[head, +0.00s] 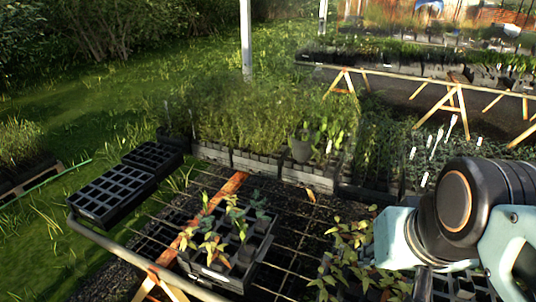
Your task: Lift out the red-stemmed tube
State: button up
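A black tray of tube seedlings (212,277) stands on the wire mesh bench, left of the bottom middle. Its plants differ: some have broad blue-green leaves (262,207), some upright green leaves (242,229), and some orange-tinged leaves (212,248). The stems are too small for me to tell which tube is red-stemmed. My arm comes in at the right edge, to the right of this tray and apart from it. My gripper's fingers do not show in the picture.
Empty black cell trays (112,193) lie at the left. Leafy seedlings (345,245) stand between the tube tray and my arm. Bare mesh (290,240) shows right of the tray.

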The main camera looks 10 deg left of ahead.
aim_at(226, 217)
jog(key=i+j, duration=0.1)
jog(key=j, duration=0.4)
jog(key=i+j+z, duration=0.1)
jog(key=j, duration=0.45)
jog(key=i+j, duration=0.1)
jog(key=j, duration=0.45)
jog(key=l+z, duration=0.05)
